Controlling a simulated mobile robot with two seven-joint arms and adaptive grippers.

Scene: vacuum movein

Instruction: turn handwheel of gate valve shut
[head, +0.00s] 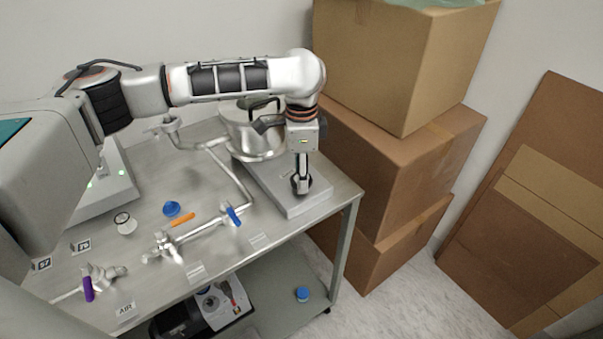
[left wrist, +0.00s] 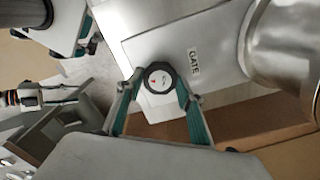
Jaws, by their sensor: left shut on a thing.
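The gate valve's handwheel (left wrist: 159,79) is a small dark round knob with a pale face and a red mark. It sits at the edge of a grey metal block (head: 290,203), beside a "GATE" label (left wrist: 194,61). My left gripper (left wrist: 158,84) reaches down over the handwheel, with a finger on each side of it, and is shut on it. In the head view my left gripper (head: 301,184) stands at the block's right part, and the handwheel shows as a dark disc around the fingertips.
A steel vessel (head: 252,135) stands behind the block, joined to metal piping (head: 236,180). Blue (head: 233,215) and orange (head: 180,220) handles, a purple handle (head: 88,289) and a blue cap (head: 171,209) are on the bench (head: 215,262). Cardboard boxes (head: 395,165) stand close on the right.

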